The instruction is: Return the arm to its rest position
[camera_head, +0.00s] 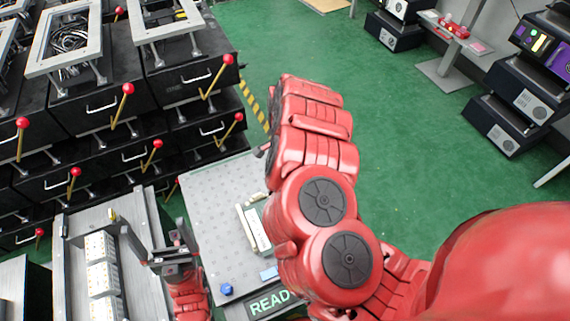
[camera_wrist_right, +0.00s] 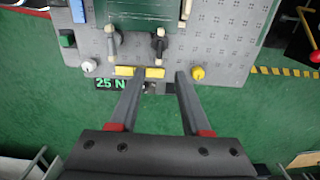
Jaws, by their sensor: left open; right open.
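My left gripper (camera_head: 154,228) is open, at the lower left of the head view beside a grey panel with white blocks. Nothing shows between its fingers. My red right arm fills the middle and lower right of the head view, bent, and largely hides its own gripper there. In the right wrist view my right gripper (camera_wrist_right: 161,76) is open and empty, its fingertips by the edge of a grey perforated board (camera_wrist_right: 225,35). The board carries levers (camera_wrist_right: 160,40), a white knob (camera_wrist_right: 88,65), a yellow knob (camera_wrist_right: 198,73) and yellow blocks (camera_wrist_right: 125,71).
Black drawer cabinets with red-knobbed levers (camera_head: 128,88) stand at the left. The grey board (camera_head: 205,195) has a blue knob (camera_head: 226,289) and a lit sign (camera_head: 268,301). Dark consoles (camera_head: 500,125) stand at the far right. Green floor (camera_head: 430,150) is clear between.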

